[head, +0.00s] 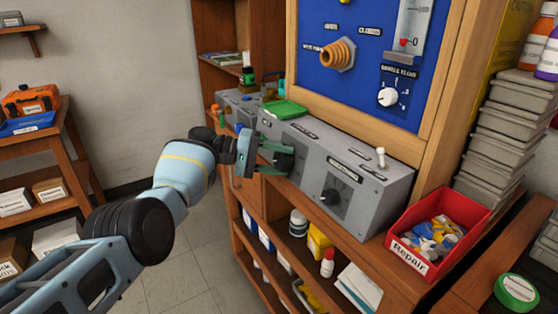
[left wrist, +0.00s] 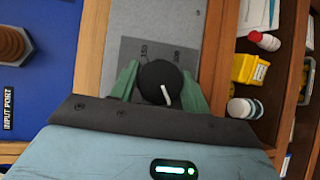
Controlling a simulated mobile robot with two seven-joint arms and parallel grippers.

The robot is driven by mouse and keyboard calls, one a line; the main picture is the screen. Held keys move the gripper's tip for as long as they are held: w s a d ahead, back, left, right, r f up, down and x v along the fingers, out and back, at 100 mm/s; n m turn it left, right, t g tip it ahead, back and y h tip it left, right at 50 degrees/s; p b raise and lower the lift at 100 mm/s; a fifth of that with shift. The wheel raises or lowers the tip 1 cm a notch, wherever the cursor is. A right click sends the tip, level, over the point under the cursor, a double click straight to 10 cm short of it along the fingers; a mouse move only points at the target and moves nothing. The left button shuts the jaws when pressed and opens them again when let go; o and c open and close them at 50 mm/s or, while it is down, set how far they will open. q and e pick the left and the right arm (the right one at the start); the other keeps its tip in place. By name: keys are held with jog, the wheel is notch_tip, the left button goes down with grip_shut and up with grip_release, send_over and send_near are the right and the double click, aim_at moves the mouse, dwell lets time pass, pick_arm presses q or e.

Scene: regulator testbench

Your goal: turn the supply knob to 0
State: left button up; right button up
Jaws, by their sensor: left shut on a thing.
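A grey control box (head: 375,200) stands on the wooden bench and has black knobs on its front face. My left gripper (head: 284,158) is at the left knob. In the left wrist view its green fingers (left wrist: 159,90) are on either side of this black knob (left wrist: 154,76) and are shut on it. The knob's white pointer points down and slightly right in that view. Printed numbers, seemingly 150 and 200, show above it. A second black knob (head: 330,196) is on the right of the front. I cannot read which one is labelled supply. My right gripper is not in view.
A toggle switch (head: 381,157) stands on top of the box, and a green object (head: 285,109) lies behind its left end. A red Repair bin (head: 440,222) stands close to its right end. A blue panel (head: 350,60) rises behind. Shelves below hold bottles.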

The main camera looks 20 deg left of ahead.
pick_arm(q)
jog(key=o, duration=1)
jog(key=shift+v, duration=3.9)
